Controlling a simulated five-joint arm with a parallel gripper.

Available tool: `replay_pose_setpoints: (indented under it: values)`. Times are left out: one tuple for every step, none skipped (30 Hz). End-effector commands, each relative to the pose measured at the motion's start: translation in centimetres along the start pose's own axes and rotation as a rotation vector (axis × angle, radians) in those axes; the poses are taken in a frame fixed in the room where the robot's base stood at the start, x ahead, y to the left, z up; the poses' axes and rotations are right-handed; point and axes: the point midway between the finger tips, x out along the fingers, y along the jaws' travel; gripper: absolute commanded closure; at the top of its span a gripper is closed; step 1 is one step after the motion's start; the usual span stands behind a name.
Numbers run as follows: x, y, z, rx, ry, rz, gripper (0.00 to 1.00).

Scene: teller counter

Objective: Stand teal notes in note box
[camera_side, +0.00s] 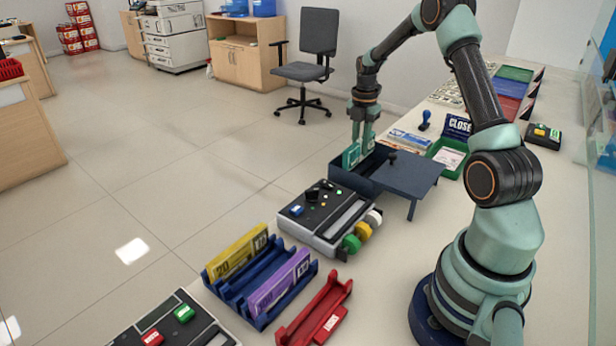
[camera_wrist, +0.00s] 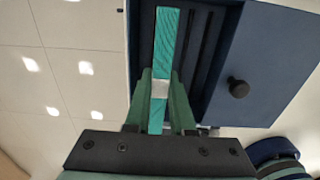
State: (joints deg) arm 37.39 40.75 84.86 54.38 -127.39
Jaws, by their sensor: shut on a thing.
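A bundle of teal notes (camera_side: 350,156) with a white band stands on edge between my gripper's fingers. It also shows end-on in the wrist view (camera_wrist: 166,38). My gripper (camera_wrist: 161,85) is shut on it; in the side view my gripper (camera_side: 362,146) points straight down at the note box. The dark blue note box (camera_side: 347,185) is open at the top. In the wrist view the notes are over its left part, beside dark slots of the box (camera_wrist: 200,60). The lower edge of the notes is hidden, so I cannot tell whether it touches the floor of the box.
A flat blue panel (camera_side: 405,176) with a dark knob (camera_wrist: 238,88) lies at the box's right. A green tray (camera_side: 449,154) is behind.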

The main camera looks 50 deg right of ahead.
Motion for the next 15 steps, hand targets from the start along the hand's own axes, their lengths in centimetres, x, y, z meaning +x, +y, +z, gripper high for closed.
replay_pose_setpoints:
  values:
    - [0.2, 0.0, 0.0, 0.000, 0.000, 0.000, 1.00]
    - [0.3, 0.0, 0.0, 0.000, 0.000, 0.000, 1.00]
    - [0.4, 0.0, 0.0, 0.000, 0.000, 0.000, 1.00]
    - [0.5, 0.0, 0.0, 0.000, 0.000, 0.000, 1.00]
    - [0.6, 0.0, 0.0, 0.000, 0.000, 0.000, 1.00]
    - [0.7, 0.0, 0.0, 0.000, 0.000, 0.000, 1.00]
    - [0.8, 0.0, 0.0, 0.000, 0.000, 0.000, 1.00]
    - [0.9, 0.0, 0.0, 0.000, 0.000, 0.000, 1.00]
    - [1.0, 0.0, 0.0, 0.000, 0.000, -0.001, 1.00]
    - [1.1, 0.0, 0.0, 0.000, 0.000, -0.001, 1.00]
    - [1.2, 0.0, 0.0, 0.000, 0.000, -0.001, 1.00]
    - [1.4, 0.0, 0.0, 0.000, 0.000, 0.000, 1.00]
    - [1.4, 0.0, 0.0, 0.000, 0.000, 0.000, 1.00]
    - [1.5, 0.0, 0.0, 0.000, 0.000, 0.000, 1.00]
    - [1.7, 0.0, 0.0, 0.000, 0.000, 0.000, 1.00]
